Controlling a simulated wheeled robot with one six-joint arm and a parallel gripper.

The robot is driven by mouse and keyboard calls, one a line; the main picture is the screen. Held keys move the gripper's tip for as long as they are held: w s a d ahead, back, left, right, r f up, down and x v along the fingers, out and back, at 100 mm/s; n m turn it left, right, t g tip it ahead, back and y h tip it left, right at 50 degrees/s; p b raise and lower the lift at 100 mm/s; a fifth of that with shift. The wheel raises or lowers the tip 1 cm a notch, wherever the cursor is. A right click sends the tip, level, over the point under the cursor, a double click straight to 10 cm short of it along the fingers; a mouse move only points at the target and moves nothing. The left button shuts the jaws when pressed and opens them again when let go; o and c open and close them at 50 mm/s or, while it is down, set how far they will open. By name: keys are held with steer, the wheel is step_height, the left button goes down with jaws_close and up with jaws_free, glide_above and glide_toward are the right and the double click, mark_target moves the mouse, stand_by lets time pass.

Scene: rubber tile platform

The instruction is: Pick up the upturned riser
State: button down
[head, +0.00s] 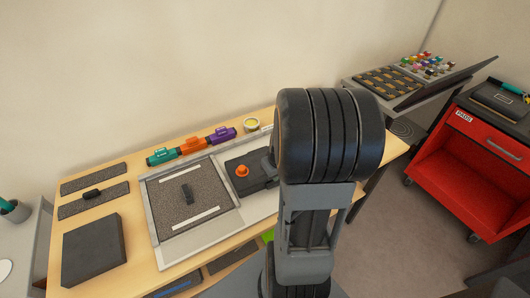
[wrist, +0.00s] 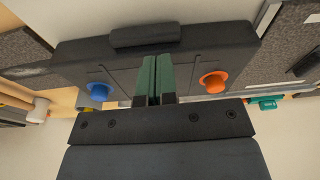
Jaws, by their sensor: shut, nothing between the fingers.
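The upturned riser appears to be a dark flat slab (head: 251,186) lying in the light grey right bay of a tray on the table. An orange peg (head: 242,170) stands up from it. In the wrist view the slab (wrist: 220,47) fills the upper middle, with a blue peg (wrist: 98,88), an orange peg (wrist: 213,81) and a dark bar (wrist: 145,35) along its far edge. My gripper (wrist: 157,62) has its green fingers together and empty, over the slab between the pegs. Whether they touch it is unclear. My arm hides the gripper and blue peg in the head view.
Green, orange and purple items (head: 193,145) and a yellow roll (head: 251,125) line the back. A dark block (head: 94,251) sits front left. A red cabinet (head: 468,165) stands right.

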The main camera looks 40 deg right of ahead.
mark_target(264, 155)
steer(key=shift+s+d+f, duration=0.3)
steer(key=shift+d+f, duration=0.2)
steer(key=shift+d, duration=0.2)
steer(key=shift+w+d+f, duration=0.15)
steer(key=shift+d+f, duration=0.05)
steer(key=shift+d, duration=0.1)
steer(key=w+p, duration=0.1)
steer(key=w, duration=0.2)
steer(key=w+d+p, duration=0.1)
steer(key=w, duration=0.3)
steer(key=w+p, duration=0.1)
steer(key=w, duration=0.3)
steer(key=shift+d, duration=0.25)
steer(key=shift+w+f+p, duration=0.1)
steer(key=shift+f+p, duration=0.15)
steer(key=shift+p, duration=0.15)
steer(key=shift+f+b, duration=0.35)
steer(key=shift+f, duration=0.3)
